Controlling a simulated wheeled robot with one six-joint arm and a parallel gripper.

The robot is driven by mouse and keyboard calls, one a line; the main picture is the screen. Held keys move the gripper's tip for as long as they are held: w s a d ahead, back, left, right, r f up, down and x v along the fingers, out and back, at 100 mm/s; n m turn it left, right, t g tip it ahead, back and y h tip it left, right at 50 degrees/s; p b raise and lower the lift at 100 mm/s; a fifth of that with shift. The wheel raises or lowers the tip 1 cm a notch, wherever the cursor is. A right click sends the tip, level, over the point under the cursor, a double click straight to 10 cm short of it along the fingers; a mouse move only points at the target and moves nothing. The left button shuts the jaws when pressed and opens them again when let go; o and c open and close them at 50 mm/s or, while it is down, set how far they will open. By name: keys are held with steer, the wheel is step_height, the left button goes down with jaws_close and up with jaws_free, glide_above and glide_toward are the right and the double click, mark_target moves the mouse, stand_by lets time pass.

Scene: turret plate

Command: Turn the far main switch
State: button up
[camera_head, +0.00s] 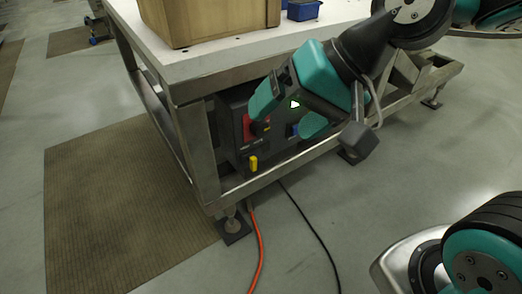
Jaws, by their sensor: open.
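A dark control box (230,130) sits under the table, behind the table frame. On its face is a main switch (248,128) with a red plate and a dark and yellow part. A blue socket (293,129) shows to the right, partly covered by my gripper. A yellow plug (254,163) is below the red plate. My gripper (279,123) is in front of the box, its teal fingers spread apart with nothing seen between them. The left finger is close to the red plate; whether it touches cannot be told. My gripper hides the right part of the box.
The metal table frame (195,150) stands left of the box, with a lower rail (262,180) in front. An orange cable (258,245) and a black cable (318,232) run on the open floor.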

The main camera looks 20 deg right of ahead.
steer(key=w+f+m+t+y+b, duration=0.1)
steer(key=w+f+m+t+b, duration=0.35)
steer(key=f+b, duration=0.6)
steer(key=m+t+h+b, duration=0.2)
steer(key=m+t+b, duration=0.7)
steer(key=m+b, duration=1.2)
glide_toward(263, 130)
steer(key=shift+m, duration=0.25)
steer(key=p+x, duration=0.9)
steer(key=p, duration=0.2)
steer(key=shift+w+a+r+p, duration=0.15)
steer(key=shift+w+p, duration=0.1)
steer(key=shift+p, duration=0.15)
steer(key=shift+w+a+f, duration=0.1)
steer(key=shift+w+f, duration=0.1)
steer(key=shift+w, duration=0.3)
steer(key=c, duration=0.9)
